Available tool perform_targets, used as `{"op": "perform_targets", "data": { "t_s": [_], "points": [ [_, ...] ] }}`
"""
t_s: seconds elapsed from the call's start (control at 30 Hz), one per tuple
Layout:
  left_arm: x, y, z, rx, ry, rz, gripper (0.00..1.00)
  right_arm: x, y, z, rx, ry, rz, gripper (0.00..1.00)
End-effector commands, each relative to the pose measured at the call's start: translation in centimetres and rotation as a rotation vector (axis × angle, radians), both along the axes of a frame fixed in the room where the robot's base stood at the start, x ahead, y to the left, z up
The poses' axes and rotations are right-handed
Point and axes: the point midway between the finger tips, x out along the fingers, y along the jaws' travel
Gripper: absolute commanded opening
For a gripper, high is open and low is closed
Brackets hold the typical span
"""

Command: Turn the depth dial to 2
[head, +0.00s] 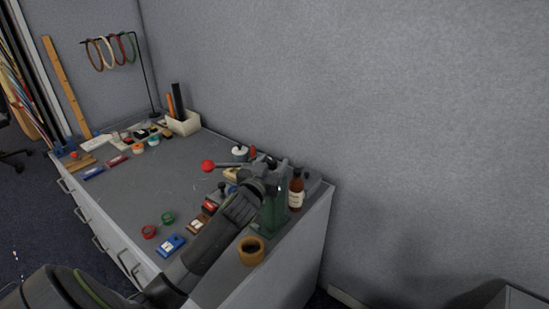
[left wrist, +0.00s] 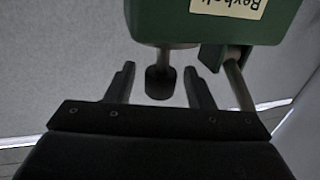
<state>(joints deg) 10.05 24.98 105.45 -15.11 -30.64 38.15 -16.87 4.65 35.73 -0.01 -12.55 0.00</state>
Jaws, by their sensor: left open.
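A green machine (head: 273,212) stands near the right end of the long table, with a lever ending in a red ball (head: 208,166). In the left wrist view its green body (left wrist: 215,30) carries a cream label (left wrist: 227,7), seen upside down. A dark knob (left wrist: 158,84) on a short shaft sticks out of the body; it may be the depth dial. No numbers show on it. My left gripper (left wrist: 159,70) is open, with one finger on each side of the knob and gaps between. In the head view my left gripper (head: 256,186) partly hides the machine. My right gripper is out of view.
A brown bottle (head: 296,193) stands just right of the machine, and a tan ring-shaped roll (head: 251,250) in front. A blue box (head: 171,245) and red and green rolls lie left of my arm. The wall is close behind. The table's middle (head: 165,188) is mostly clear.

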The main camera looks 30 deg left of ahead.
Motion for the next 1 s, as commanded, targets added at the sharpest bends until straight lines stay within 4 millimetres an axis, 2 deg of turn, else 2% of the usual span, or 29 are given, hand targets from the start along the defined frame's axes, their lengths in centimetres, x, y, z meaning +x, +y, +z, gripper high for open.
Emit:
{"op": "perform_targets", "data": {
  "t_s": [0.2, 0.57, 0.9, 1.0],
  "points": [
    [1.6, 0.3, 0.0, 0.000, 0.000, 0.000, 0.48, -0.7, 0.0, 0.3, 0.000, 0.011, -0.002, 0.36],
    [1.9, 0.3, 0.0, 0.001, 0.000, 0.000, 0.47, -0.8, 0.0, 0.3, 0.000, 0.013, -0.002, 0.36],
    [1.8, 0.3, 0.0, 0.000, 0.000, 0.000, 0.04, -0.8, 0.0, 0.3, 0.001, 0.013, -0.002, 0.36],
    [1.8, 0.3, -0.1, 0.000, 0.000, 0.003, 0.04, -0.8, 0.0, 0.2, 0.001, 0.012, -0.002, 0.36]
  ]
}}
